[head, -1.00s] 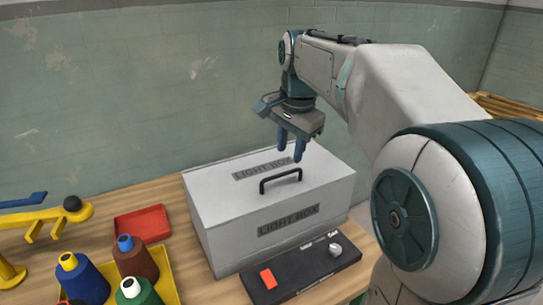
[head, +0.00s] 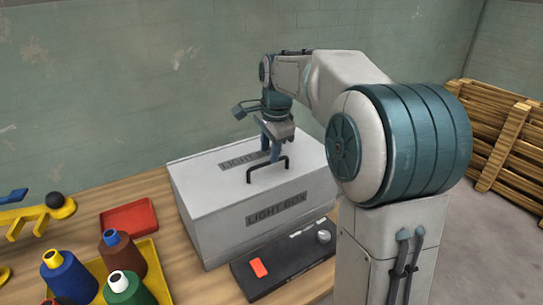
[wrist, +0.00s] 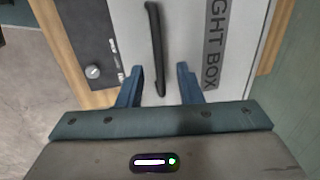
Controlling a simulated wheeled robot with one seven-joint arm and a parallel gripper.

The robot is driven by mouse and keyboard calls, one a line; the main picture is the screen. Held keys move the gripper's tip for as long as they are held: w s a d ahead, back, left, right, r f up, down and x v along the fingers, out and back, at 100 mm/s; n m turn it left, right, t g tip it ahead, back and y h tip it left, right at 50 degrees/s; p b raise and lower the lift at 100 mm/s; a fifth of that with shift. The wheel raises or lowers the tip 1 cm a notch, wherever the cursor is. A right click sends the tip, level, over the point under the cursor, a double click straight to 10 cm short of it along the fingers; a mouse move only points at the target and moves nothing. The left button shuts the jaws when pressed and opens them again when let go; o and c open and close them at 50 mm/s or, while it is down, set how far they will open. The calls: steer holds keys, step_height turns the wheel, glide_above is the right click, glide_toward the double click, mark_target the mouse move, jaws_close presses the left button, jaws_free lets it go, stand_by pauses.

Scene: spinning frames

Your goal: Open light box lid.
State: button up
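The light box (head: 205,238) is a pale grey box with "LIGHT BOX" labels on its front and top. Its lid (head: 210,188) lies closed on top. A black bar handle (head: 268,172) stands on the lid, and it also shows in the wrist view (wrist: 155,45). My gripper (head: 271,157) points down over the lid, just behind the handle in the head view. In the wrist view its two blue fingers (wrist: 159,84) are apart, one on each side of the handle's near end. I cannot tell whether either finger touches the handle.
A black control panel (head: 285,265) with a red switch (head: 258,268) and a knob (head: 323,236) lies before the box. A red tray (head: 128,218), a yellow tray (head: 145,252) with thread spools and a yellow stand (head: 40,213) are at left. Wooden pallets (head: 505,140) stand at right.

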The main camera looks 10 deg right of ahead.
mark_target(257, 178)
steer(key=shift+w+f, duration=0.15)
steer(key=shift+f, duration=0.55)
steer(key=shift+w+f, duration=0.1)
steer(key=shift+f, duration=0.55)
